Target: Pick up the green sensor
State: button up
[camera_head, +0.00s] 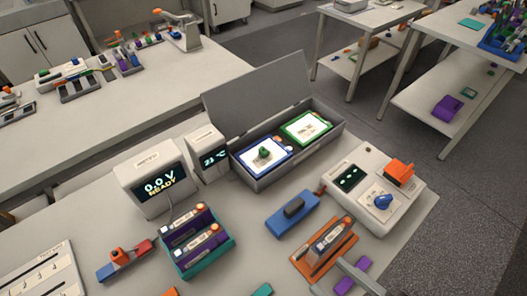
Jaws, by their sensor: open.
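A small dark green block, which looks like the green sensor (264,153), sits on the white face of a blue-framed panel (247,172). That panel lies in the left half of an open grey box (262,187). A green-framed panel (321,137) lies in the right half with nothing on it. The grey lid (255,85) stands raised behind the box.
A meter reading "0.0 V READY" (138,178) and a smaller temperature display (204,143) stand left of the box. A white console (396,208) with a blue knob stands right. A teal rack (205,262), blue block (278,224) and orange holder (303,262) occupy the front.

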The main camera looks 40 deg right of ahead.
aim_at(262, 152)
jog(key=j+z, duration=0.25)
jog(key=j, duration=0.25)
jog(key=k+j+z, duration=0.1)
jog(key=j+z, duration=0.15)
jog(key=j, duration=0.3)
jog(key=k+j+z, duration=0.1)
jog(key=j+z, duration=0.15)
jog(key=j, duration=0.25)
